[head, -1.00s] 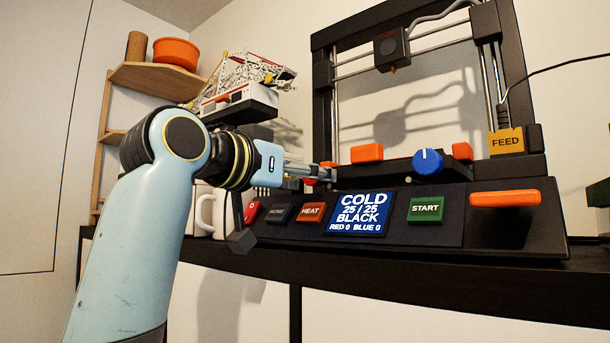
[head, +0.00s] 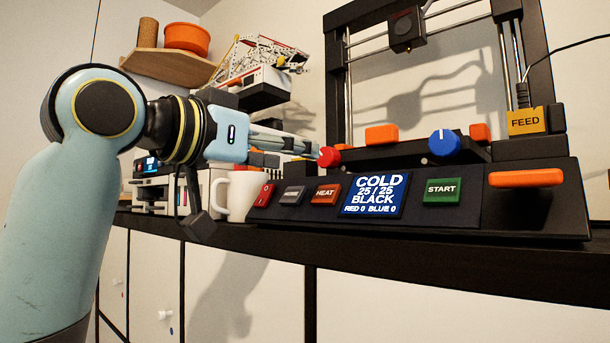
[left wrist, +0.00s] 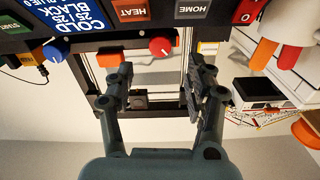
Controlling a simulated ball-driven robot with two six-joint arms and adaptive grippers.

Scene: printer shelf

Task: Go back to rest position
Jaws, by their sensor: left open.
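My left gripper (head: 312,149) reaches in from the left above the printer's control panel (head: 470,205). Its fingertips are close to the red knob (head: 329,157) in the head view; I cannot tell there whether they touch. In the left wrist view the gripper (left wrist: 157,80) has its two fingers apart with nothing held between them. The red knob (left wrist: 160,46) shows beyond the fingertips there. The panel's display (head: 375,194) reads COLD, 25 / 25, BLACK, RED 0, BLUE 0. My right gripper is not in view.
A white mug (head: 240,194) stands left of the panel on the dark shelf (head: 400,253). The printer frame (head: 338,90) rises behind. A blue knob (head: 443,143) and an orange handle (head: 526,178) are to the right. A crane model (head: 262,58) is behind my left arm.

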